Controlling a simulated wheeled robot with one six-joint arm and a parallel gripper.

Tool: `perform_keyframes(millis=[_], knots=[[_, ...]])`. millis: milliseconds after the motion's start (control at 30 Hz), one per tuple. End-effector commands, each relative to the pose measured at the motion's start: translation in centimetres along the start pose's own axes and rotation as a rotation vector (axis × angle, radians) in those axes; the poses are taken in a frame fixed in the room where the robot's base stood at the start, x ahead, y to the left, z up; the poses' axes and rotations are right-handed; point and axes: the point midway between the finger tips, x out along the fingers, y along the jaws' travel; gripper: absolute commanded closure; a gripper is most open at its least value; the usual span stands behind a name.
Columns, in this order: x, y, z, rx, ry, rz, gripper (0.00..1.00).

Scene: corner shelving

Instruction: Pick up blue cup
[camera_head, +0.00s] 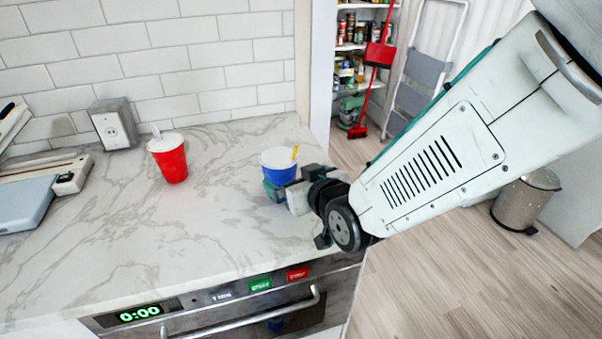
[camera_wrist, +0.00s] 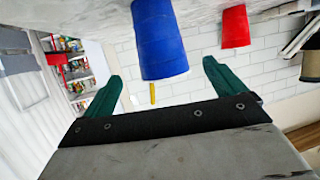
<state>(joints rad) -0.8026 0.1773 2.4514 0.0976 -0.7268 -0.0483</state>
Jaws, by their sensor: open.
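The blue cup (camera_head: 279,166) stands upright on the marble counter near its right end, with a white lid and a yellow straw. My gripper (camera_head: 275,189) is at the cup, reaching in from the right, and partly hides its lower part. In the wrist view, which is upside down, the blue cup (camera_wrist: 160,40) shows between the two green fingers of my gripper (camera_wrist: 162,80). The fingers are open, with a gap on both sides of the cup. I cannot tell how far the fingertips reach past it.
A red cup (camera_head: 169,158) with a white lid stands to the left on the counter (camera_head: 130,220). A grey box (camera_head: 114,124) stands by the tiled wall, and a grey appliance (camera_head: 30,200) is at far left. An oven (camera_head: 240,310) is below the counter's front edge.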

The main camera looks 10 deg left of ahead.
Motion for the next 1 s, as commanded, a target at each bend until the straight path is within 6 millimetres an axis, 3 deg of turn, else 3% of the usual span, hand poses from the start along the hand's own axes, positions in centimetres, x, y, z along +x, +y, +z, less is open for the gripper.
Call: perform_keyframes(millis=[133, 700, 967, 1000], knots=[[0.9, -1.1, 0.1, -0.007, 0.031, -0.015, 0.05], [7.9, -0.7, -0.6, -0.006, 0.033, -0.012, 0.05], [8.2, -0.7, -0.7, -0.006, 0.033, -0.012, 0.05], [8.2, -0.7, -0.7, -0.006, 0.033, -0.012, 0.1]])
